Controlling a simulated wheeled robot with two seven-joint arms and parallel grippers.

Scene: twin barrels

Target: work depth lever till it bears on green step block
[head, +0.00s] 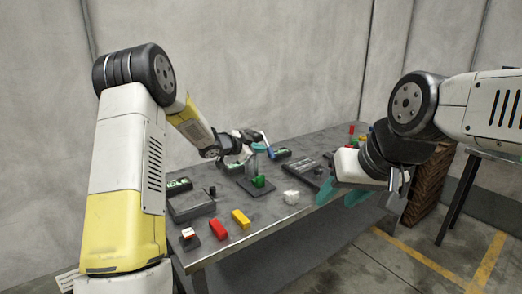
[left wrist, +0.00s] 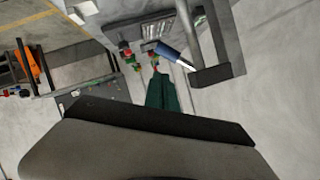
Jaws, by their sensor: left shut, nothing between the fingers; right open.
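The depth lever (head: 266,141) shows as a thin blue-ended bar beside my left gripper, over the middle of the table. In the left wrist view its blue grip (left wrist: 169,52) lies close beyond my fingertips; contact cannot be told. My left gripper (head: 257,148) is shut and empty; its dark green fingers also show in the left wrist view (left wrist: 163,92). The green step block (head: 258,181) sits on a dark plate below and in front of my left gripper. Whether the lever touches the block is hidden. My right gripper (head: 354,197) is open and empty at the table's front right edge.
On the grey table (head: 275,221) stand a red block (head: 218,229), a yellow block (head: 241,219), a whitish lump (head: 291,197) and a dark box (head: 191,205). A dark tray (head: 307,167) lies right of the plate. A metal frame (left wrist: 218,72) rises beside the lever.

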